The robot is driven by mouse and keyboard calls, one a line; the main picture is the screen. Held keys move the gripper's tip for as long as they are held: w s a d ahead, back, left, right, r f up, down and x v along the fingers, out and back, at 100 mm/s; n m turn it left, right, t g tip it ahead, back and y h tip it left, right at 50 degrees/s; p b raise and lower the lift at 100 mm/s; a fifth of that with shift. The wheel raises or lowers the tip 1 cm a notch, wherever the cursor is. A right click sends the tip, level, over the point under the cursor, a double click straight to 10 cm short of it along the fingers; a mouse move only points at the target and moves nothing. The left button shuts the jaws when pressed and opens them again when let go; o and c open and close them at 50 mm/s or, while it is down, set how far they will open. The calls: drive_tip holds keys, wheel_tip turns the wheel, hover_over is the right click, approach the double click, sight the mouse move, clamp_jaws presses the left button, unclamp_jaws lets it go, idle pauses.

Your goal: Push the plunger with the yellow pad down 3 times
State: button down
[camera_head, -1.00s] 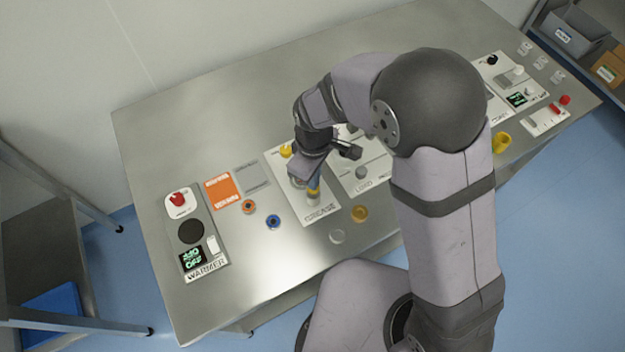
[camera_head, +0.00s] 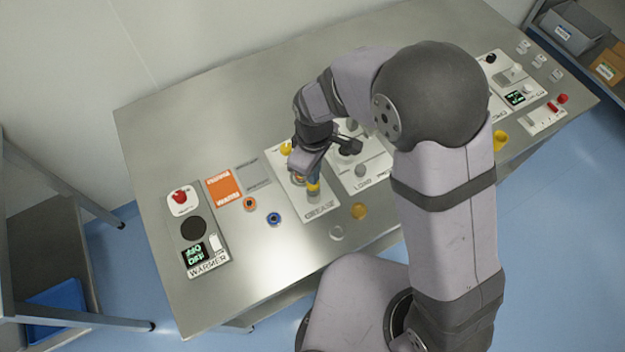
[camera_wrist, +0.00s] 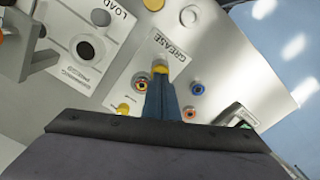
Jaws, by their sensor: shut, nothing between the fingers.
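The white panel marked GREASE (camera_head: 320,209) is at the middle of the table. A short silver plunger (camera_head: 313,197) stands near its label, with a yellow pad (camera_head: 313,187) on top. The pad also shows in the wrist view (camera_wrist: 160,66), right at my fingertips. My gripper (camera_head: 314,180) points down over the pad, its blue fingers closed together and holding nothing. The fingertips look in contact with the pad or just above it; I cannot tell which. The fingers (camera_wrist: 161,80) hide part of the pad and the panel behind it.
A yellow knob (camera_head: 287,148) sits at the panel's far end. The LOAD panel (camera_head: 364,185) is to the right, the WARMER (camera_head: 207,265) to the left. The table's left back is clear.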

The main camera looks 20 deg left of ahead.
wheel_tip(320, 180, up, 6)
drive_tip(key=p, duration=0.5)
idle(0.6)
drive_tip(key=s+d+m+g+h, duration=0.2)
drive_tip(key=s+d+m, duration=0.6)
drive_tip(key=d, duration=0.4)
drive_tip(key=w+d+r+m+t+y+b, duration=0.1)
drive_tip(key=d+r+m, duration=0.1)
drive_tip(key=d, duration=0.5)
drive_tip(key=d+r+m+t+y+b, duration=0.1)
drive_tip(key=d+r+m, duration=0.1)
drive_tip(key=d+m, duration=0.3)
drive_tip(key=shift+w+d+r+b, duration=0.25)
drive_tip(key=shift+w+d+b, duration=0.15)
drive_tip(key=shift+d, duration=0.85)
